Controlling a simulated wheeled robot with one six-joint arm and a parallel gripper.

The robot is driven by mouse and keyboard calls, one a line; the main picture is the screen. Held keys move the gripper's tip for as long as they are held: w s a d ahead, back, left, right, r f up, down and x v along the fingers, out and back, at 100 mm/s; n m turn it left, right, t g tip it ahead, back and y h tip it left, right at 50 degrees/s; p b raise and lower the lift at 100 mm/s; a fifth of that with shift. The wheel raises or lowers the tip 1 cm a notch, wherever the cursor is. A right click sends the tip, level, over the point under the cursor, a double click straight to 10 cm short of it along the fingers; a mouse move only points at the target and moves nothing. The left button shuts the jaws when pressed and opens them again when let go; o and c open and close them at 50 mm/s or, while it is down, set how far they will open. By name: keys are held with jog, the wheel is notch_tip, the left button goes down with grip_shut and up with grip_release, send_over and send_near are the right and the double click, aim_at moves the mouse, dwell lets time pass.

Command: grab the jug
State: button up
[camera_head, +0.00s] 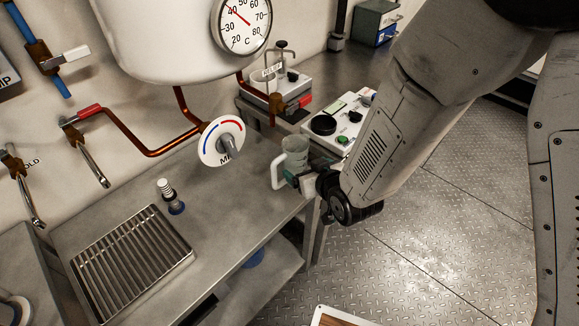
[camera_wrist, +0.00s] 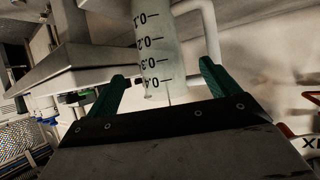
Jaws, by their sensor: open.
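The jug (camera_head: 297,158) is a translucent pale green measuring vessel with a white handle (camera_head: 276,171). It stands upright near the front edge of the steel counter. In the wrist view the jug (camera_wrist: 153,45) shows black graduation marks, and its white handle (camera_wrist: 209,38) is on the right. My gripper (camera_head: 290,177) is close in front of the jug. In the wrist view my gripper (camera_wrist: 160,72) is open, with green fingers on either side of the jug's outline. The right fingertip overlaps the handle's lower end. I cannot tell whether they touch.
The steel counter (camera_head: 225,190) has a drain grate (camera_head: 130,262) at the left and a small bottle (camera_head: 170,196). A device with black knobs (camera_head: 335,125) stands right behind the jug. The mixer dial (camera_head: 222,141) and copper pipes hang above the counter.

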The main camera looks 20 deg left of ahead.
aim_at(296, 161)
jog(key=x, duration=0.7)
jog(key=shift+w+a, duration=0.2)
jog(key=shift+a, duration=0.05)
jog(key=c, duration=1.1)
